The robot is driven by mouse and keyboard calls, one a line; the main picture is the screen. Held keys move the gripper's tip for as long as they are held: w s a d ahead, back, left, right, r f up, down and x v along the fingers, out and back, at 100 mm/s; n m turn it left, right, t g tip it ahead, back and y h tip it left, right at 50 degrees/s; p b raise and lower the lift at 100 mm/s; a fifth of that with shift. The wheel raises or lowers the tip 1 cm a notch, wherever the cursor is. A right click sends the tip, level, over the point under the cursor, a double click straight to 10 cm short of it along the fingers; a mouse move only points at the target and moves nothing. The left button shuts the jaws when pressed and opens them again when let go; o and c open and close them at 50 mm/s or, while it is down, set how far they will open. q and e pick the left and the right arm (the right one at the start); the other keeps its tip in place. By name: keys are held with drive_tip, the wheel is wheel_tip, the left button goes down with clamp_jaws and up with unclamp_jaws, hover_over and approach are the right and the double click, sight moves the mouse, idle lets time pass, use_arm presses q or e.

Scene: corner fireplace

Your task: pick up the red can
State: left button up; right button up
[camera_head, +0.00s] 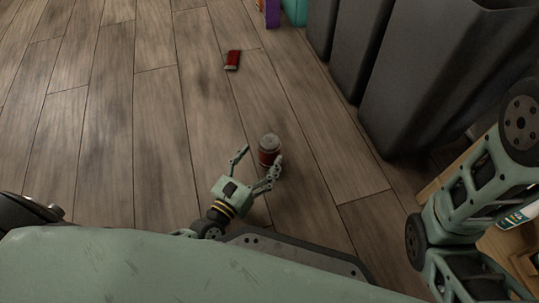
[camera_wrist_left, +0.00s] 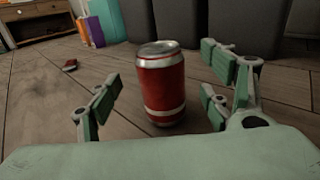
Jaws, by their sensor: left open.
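The red can (camera_head: 268,150) stands upright on the wooden floor in the head view, with a silver top and a pale band low on its side. It also shows large in the left wrist view (camera_wrist_left: 161,85). My left gripper (camera_head: 257,158) is open, low near the floor. In the left wrist view the can stands ahead of my palm, between the two spread fingers and closer to the right-hand ones. In the head view a fingertip overlaps the can's lower right side; I cannot tell whether it touches. My right gripper is not in view.
Dark grey bins (camera_head: 435,75) stand along the right. A small red object (camera_head: 232,60) lies on the floor farther ahead. Purple (camera_head: 272,13) and teal (camera_head: 294,11) items stand at the back. A wooden cabinet (camera_wrist_left: 37,20) is far left in the wrist view. Floor to the left is clear.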

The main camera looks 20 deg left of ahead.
sight(270, 146)
use_arm(q)
drive_tip(key=b+x, duration=0.1)
drive_tip(key=x, duration=0.3)
drive_tip(key=shift+w+d+f+b, duration=0.1)
drive_tip(key=shift+w+b, duration=0.25)
drive_tip(key=shift+w, duration=0.05)
drive_tip(key=shift+w+d, duration=0.1)
drive_tip(key=shift+w, duration=0.3)
drive_tip(key=c, duration=0.9)
